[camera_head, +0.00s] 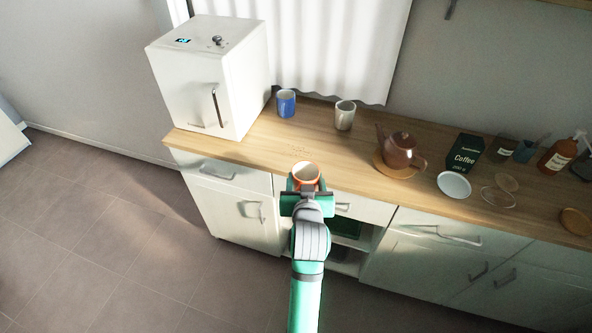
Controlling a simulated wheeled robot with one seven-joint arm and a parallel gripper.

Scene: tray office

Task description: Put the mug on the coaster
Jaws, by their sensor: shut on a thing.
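An orange mug with a pale inside (306,172) is held in my gripper (306,187), which is shut on it. The mug is at the counter's front edge in the picture; whether it touches the counter I cannot tell. The gripper hides its lower part. A round brown wooden disc (576,221), which looks like a coaster, lies on the counter at the far right, well right of my gripper. A smaller tan disc (507,182) lies left of it, beside or over a clear round piece (498,200). Which disc is the coaster is not certain.
A blue mug (286,104) and a pale mug (345,116) stand at the back of the counter. A brown teapot (402,150) on a round wooden mat, a white dish (454,185), a coffee bag (465,152) and bottles (557,156) stand right. A white box appliance (209,76) stands left.

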